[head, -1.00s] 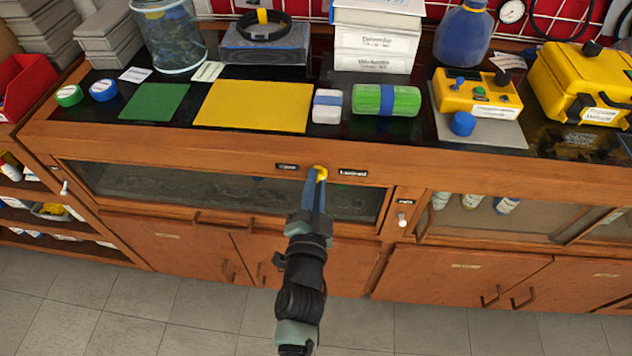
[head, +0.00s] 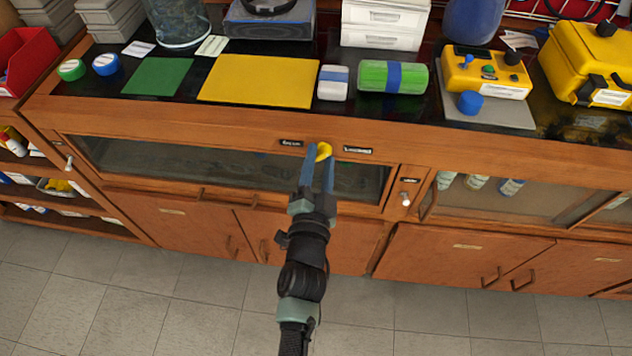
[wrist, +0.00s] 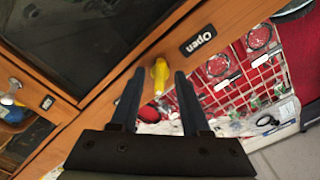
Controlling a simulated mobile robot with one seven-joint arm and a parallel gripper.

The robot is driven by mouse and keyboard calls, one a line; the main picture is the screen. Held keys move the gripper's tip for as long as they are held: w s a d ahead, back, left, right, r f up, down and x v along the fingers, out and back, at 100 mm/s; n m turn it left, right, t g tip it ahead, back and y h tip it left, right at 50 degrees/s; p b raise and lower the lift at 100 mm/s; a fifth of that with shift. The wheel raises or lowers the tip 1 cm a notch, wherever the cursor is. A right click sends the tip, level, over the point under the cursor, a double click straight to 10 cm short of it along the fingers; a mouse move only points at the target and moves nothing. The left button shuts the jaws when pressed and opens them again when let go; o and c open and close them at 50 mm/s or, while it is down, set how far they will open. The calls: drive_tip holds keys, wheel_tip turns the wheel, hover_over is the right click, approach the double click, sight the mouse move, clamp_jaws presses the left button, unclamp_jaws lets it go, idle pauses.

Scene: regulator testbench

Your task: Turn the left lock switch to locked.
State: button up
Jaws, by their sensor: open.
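The left lock switch is a yellow knob (head: 324,150) on the wooden rail under the countertop. It sits between a left label (head: 291,143) and a right label (head: 357,150), too small to read here. The wrist view shows the yellow knob (wrist: 160,77) with the "Open" label (wrist: 198,40) to its right; the other label is not visible there. My gripper (head: 319,156) is open, with its fingers on either side of the knob. In the wrist view the fingers (wrist: 157,75) show gaps to the knob. I cannot tell which label the knob points to.
A glass-fronted compartment (head: 200,165) lies below the rail. Small white knobs stand at its left (head: 69,163) and right (head: 405,199). The countertop above holds a yellow mat (head: 258,80), a green roll (head: 392,77) and a yellow control box (head: 487,73).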

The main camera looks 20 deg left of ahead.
drive_tip(key=b+v, duration=0.2)
drive_tip(key=v, duration=1)
drive_tip(key=shift+s, duration=0.25)
drive_tip(key=shift+w+d+r, duration=0.1)
drive_tip(key=shift+r, duration=0.05)
